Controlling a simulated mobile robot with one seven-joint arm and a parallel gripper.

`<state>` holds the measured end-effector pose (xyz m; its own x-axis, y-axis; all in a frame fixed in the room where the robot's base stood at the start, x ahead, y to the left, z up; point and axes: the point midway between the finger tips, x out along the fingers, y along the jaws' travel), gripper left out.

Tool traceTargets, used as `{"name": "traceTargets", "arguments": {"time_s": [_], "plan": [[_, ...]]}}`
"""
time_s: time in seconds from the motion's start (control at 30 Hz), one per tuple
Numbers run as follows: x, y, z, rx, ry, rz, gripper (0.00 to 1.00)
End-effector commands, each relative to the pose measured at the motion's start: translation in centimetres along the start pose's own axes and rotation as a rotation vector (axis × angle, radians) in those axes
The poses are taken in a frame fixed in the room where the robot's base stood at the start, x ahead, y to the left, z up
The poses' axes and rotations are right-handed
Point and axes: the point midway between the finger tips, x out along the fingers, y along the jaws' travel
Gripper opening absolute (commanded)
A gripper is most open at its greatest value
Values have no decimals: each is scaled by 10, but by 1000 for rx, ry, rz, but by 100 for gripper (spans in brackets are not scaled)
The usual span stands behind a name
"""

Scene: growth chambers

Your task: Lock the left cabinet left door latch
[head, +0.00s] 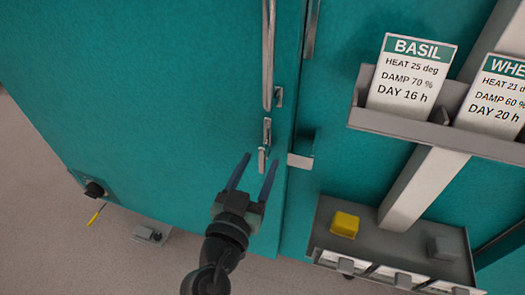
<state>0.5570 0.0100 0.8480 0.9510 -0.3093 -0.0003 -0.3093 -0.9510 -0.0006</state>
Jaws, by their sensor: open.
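The teal left door (190,90) fills the left half of the view, with a long vertical metal handle (268,55) near its right edge. Below the handle is the small metal latch (265,133), its lever pointing down. A grey catch block (301,161) sits right of the door seam, and the lever does not lie across to it. My gripper (261,159) is open, its two dark blue fingers pointing up toward the latch. The lever's lower end appears between the fingertips. Whether they touch it, I cannot tell. Nothing is held.
A grey shelf (440,137) at right holds a BASIL card (411,73) and a second card. Below it, a grey tray (395,247) has a yellow block (344,224) and a grey block. Floor shows at left.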

Motion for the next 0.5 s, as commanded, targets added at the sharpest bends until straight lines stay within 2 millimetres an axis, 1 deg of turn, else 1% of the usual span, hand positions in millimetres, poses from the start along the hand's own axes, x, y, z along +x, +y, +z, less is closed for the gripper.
{"name": "traceTargets", "arguments": {"time_s": [0.03,0.2,0.33,0.5], "plan": [[9,0,-2,1,2,2,57],[27,0,-1,0,1,0,57],[32,0,0,-1,-1,0,57],[33,0,0,-1,0,0,57]]}}
